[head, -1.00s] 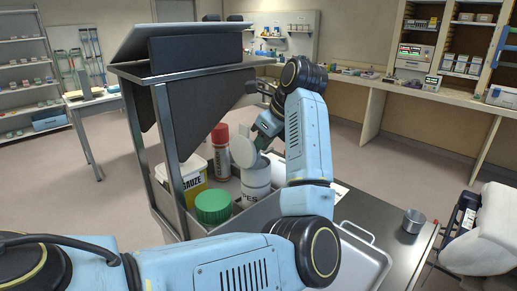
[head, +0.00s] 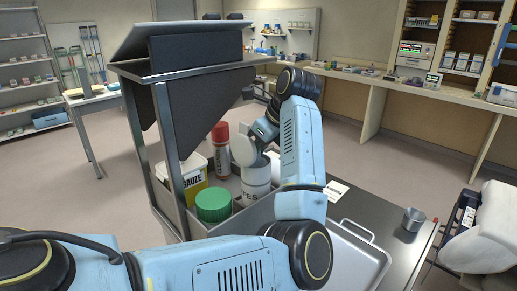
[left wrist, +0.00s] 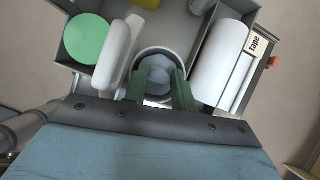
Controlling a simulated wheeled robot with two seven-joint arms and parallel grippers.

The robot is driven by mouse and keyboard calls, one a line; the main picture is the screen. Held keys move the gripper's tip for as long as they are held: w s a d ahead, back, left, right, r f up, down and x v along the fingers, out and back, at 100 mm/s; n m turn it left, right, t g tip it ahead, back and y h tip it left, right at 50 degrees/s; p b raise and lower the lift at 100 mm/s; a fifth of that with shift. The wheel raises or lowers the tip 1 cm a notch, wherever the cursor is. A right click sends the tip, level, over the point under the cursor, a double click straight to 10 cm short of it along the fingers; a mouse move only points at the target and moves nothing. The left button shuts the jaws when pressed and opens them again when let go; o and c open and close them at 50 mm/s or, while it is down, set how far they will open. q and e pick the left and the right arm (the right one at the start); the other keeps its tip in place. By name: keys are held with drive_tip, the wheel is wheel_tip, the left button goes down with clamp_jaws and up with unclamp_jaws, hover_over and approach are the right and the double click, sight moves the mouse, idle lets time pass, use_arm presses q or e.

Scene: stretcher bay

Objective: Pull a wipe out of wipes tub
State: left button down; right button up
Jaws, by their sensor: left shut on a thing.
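The white wipes tub (head: 256,190) stands in the grey bin, its lettering partly visible. Its round white lid (head: 243,150) stands open on the left side. My left gripper (left wrist: 158,90) is over the tub mouth, and its two green fingers reach inside the rim (left wrist: 139,62). The fingers are shut on a pale wipe (left wrist: 157,72) in the opening. In the head view the fingertips are hidden behind the lid and tub. My right gripper is in neither view.
A frame post (head: 172,150) and slanted top stand at left. A metal tray (head: 358,255) and small cup (head: 413,220) lie right on the dark top.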

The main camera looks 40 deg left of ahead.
sight(259, 162)
use_arm(q)
drive_tip(key=shift+r+p, duration=1.35)
drive_tip(key=shift+r, duration=1.15)
drive_tip(key=shift+s+d+r, duration=0.35)
drive_tip(key=shift+s+d, duration=0.2)
drive_tip(key=shift+s, duration=0.1)
drive_tip(key=shift+s+d+r, duration=0.3)
drive_tip(key=shift+s+d, duration=0.25)
drive_tip(key=shift+s, duration=0.05)
drive_tip(key=shift+s+d+r, duration=0.35)
drive_tip(key=shift+s+d, duration=0.2)
drive_tip(key=shift+s, duration=0.1)
